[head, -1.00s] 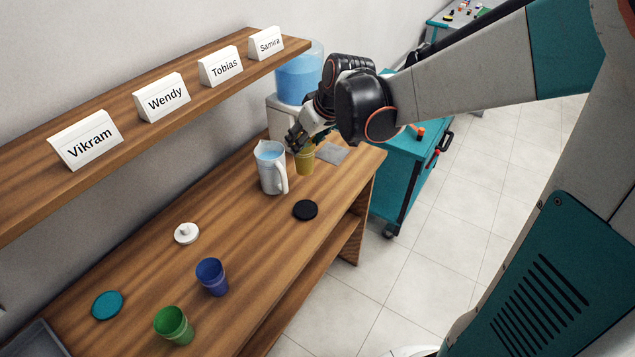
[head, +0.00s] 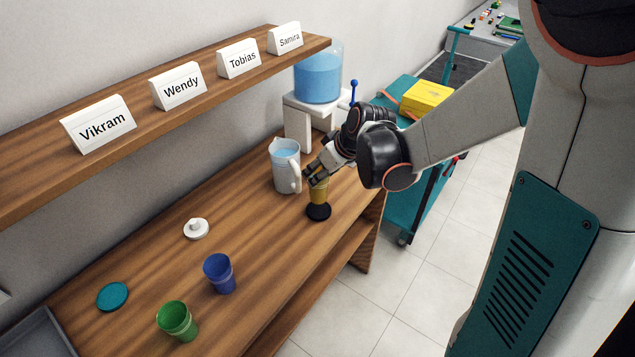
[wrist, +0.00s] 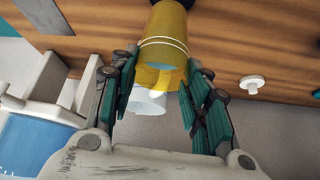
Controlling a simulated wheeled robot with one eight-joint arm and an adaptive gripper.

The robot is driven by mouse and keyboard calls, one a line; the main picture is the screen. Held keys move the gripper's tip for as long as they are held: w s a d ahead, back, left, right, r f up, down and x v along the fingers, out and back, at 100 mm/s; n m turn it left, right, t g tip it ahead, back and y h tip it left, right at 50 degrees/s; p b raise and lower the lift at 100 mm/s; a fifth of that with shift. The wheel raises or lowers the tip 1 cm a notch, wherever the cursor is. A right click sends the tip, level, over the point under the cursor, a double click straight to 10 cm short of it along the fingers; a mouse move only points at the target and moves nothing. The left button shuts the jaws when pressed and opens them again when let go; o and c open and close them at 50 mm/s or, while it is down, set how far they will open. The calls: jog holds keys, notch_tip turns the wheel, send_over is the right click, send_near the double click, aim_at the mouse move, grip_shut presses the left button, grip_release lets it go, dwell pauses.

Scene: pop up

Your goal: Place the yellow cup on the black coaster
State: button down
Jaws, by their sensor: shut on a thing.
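The yellow cup (head: 319,194) is upright in my gripper (head: 317,176), directly over the black coaster (head: 318,213) in the head view. Its base overlaps the coaster there; I cannot tell whether it touches it or hovers just above. In the wrist view the cup (wrist: 163,42) sits between the two green-padded fingers of my gripper (wrist: 160,88), which are shut on it. The coaster (wrist: 206,18) shows only as dark edges behind the cup. The fingers hide part of the cup's upper side in the head view.
A white pitcher (head: 286,168) with blue liquid stands close left of the gripper. A shelf with name cards (head: 98,123) overhangs the back.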

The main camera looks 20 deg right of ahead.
aim_at(321, 184)
jog(key=shift+f+b, duration=0.75)
jog(key=shift+f, duration=1.65)
jog(key=shift+r, duration=0.1)
jog(key=c, duration=1.3)
grip_release()
jog(key=shift+f, duration=0.2)
jog(key=o, duration=0.4)
jog(key=shift+r, duration=0.1)
